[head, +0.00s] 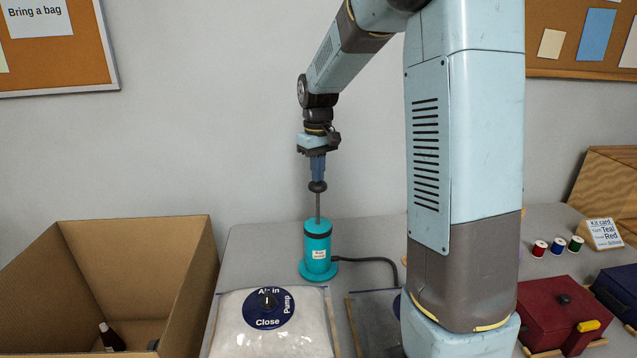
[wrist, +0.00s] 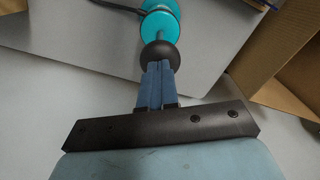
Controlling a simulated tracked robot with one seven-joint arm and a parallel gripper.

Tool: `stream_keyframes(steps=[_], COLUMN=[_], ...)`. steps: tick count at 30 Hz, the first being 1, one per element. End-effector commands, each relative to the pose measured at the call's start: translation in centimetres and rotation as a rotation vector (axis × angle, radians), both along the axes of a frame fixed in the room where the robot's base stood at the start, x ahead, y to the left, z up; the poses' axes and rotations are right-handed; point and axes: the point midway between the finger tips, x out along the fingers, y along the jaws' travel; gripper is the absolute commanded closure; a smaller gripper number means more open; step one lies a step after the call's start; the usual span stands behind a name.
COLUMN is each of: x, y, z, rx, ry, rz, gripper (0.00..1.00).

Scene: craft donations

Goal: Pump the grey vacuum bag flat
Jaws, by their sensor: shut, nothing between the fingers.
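A teal hand pump (head: 318,258) stands upright on the table with its rod extended and a black knob (head: 318,187) on top. The pump also shows in the wrist view (wrist: 161,25). My gripper (head: 317,177) is shut and empty, pointing down at the knob; its fingertips (wrist: 155,66) are at or just above the knob, and I cannot tell if they touch. A dark hose (head: 375,260) runs right from the pump and goes behind my arm. A grey bag (head: 372,318) lies right of the white bag, mostly hidden by my arm, with a sliver of blue disc showing.
A puffy white bag (head: 285,345) with a blue dial (head: 268,308) lies in front of the pump. An open cardboard box (head: 185,270) stands at left. Red (head: 545,308) and dark blue (head: 618,285) boxes, thread spools (head: 558,246) and a card (head: 604,234) are at right.

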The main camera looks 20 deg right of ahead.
Motion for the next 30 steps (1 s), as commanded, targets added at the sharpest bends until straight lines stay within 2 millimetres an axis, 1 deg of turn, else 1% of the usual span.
stream_keyframes(steps=[3, 6, 16, 20, 30], x=[0.0, 0.0, 0.0, 0.0, 0.0], y=[0.0, 0.0, 0.0, 0.0, 0.0], z=[0.9, 1.3, 1.4, 0.8, -1.2], rx=[0.000, 0.000, 0.000, 0.000, 0.000], ry=[-0.002, -0.001, -0.001, 0.000, 0.000], rz=[0.000, 0.000, 0.000, 0.000, 0.000], gripper=[1.00, 1.00, 1.00, 1.00, 1.00])
